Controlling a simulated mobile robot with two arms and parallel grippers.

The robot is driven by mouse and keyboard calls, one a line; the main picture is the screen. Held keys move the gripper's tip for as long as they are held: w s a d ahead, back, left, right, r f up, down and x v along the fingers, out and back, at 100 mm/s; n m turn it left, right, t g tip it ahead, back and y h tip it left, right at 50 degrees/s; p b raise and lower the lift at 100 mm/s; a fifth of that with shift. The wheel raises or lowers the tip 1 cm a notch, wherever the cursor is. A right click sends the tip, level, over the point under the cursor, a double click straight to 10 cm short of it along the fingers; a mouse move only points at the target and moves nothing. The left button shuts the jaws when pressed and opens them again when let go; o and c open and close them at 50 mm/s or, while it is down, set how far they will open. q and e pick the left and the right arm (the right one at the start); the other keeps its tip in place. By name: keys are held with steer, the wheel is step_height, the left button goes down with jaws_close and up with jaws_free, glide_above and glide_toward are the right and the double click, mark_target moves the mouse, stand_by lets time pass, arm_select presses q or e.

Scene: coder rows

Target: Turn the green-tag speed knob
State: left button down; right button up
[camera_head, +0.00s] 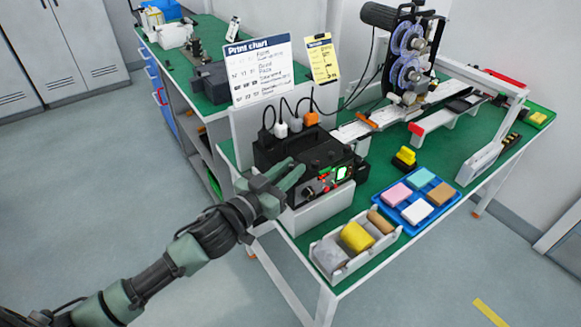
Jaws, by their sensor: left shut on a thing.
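The black control box (330,153) stands at the near left end of the green-topped table. Its front panel has a lit green display (343,173) and small red and dark controls (323,184). My left gripper (296,175) reaches in from the left and is at the left part of this panel, with its fingers closed on a knob there. The fingers hide that knob, and I cannot make out its tag. My right gripper is not in view.
A white tray (330,276) with a yellow block sits at the table's near edge. A blue tray (404,227) holds several coloured pads. A printing machine (405,60) stands behind. A print chart (262,72) rises above the box. The floor left of the table is clear.

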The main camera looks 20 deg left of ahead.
arm_select(q)
steer(key=m+h, duration=0.1)
steer(key=g+h+p, duration=0.1)
steer(key=m+h, duration=0.1)
steer(key=shift+w+a+r+m+g, duration=0.2)
steer(key=shift+a+r+m+g, duration=0.1)
steer(key=shift+a+g, duration=0.1)
steer(key=h, duration=0.1)
steer(key=m+g+h, duration=0.1)
steer(key=shift+w+f+m+g+h+p, duration=0.1)
steer(key=shift+w+m+g+h+p, duration=0.05)
steer(key=shift+m+g+h+p, duration=0.2)
steer(key=shift+a+m+g+h, duration=0.1)
steer(key=shift+m+g+h, duration=0.25)
steer(key=shift+m+h, duration=0.1)
steer(key=m+g+h, duration=0.1)
steer(key=m+g+h+b, duration=0.1)
steer(key=g, duration=0.1)
steer(key=shift+w+f, duration=0.15)
steer(key=shift+f, duration=0.05)
steer(key=m+g+h+b, duration=0.1)
steer(key=m+g+b, duration=0.1)
steer(key=shift+w+g+h, duration=0.1)
steer(key=shift+g+h, duration=0.2)
steer(key=shift+g, duration=0.1)
steer(key=shift+m+g+h+b, duration=0.45)
steer(key=shift+m+g, duration=0.35)
steer(key=shift+g, duration=0.3)
steer(key=shift+r, duration=0.1)
